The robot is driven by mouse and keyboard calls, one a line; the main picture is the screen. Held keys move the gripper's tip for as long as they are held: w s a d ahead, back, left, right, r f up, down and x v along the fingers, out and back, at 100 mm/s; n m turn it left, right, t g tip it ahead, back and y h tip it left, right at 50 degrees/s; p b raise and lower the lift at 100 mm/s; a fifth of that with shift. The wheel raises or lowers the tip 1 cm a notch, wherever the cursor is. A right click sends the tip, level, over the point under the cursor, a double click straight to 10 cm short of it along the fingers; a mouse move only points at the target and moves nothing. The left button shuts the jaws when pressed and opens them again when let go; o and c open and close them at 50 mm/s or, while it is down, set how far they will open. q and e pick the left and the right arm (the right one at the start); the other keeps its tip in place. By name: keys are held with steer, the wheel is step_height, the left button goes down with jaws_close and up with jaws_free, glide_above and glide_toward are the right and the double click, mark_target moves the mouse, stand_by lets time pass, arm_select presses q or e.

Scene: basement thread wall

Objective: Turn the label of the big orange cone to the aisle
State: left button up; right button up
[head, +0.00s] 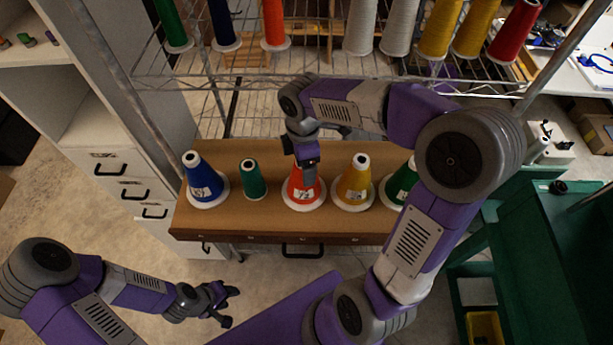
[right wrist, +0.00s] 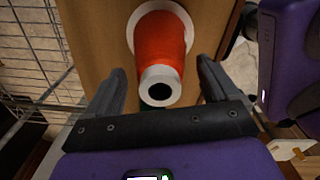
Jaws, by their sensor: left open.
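The big orange cone (head: 295,190) stands upright on the brown wooden shelf board, between a small green cone and a yellow one. A pale label patch shows low on its near side in the head view, partly covered by my gripper. My right gripper (head: 307,178) is above and in front of it. In the right wrist view the orange cone (right wrist: 160,38) has its white tip between the two spread fingers of my right gripper (right wrist: 160,66), with gaps on both sides. My left gripper (head: 222,302) is open and empty, low over the floor at the left.
On the wooden board (head: 260,217) stand a blue cone (head: 202,182), a small green cone (head: 252,180), a yellow cone (head: 354,183) and a green cone (head: 400,185), partly behind my right arm. A wire rack (head: 330,75) with more cones is behind. White drawers (head: 115,190) stand left.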

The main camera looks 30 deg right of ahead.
step_height(320, 180, up, 8)
steer(key=shift+f+p, duration=0.2)
steer(key=shift+p, duration=0.2)
stand_by(0.4)
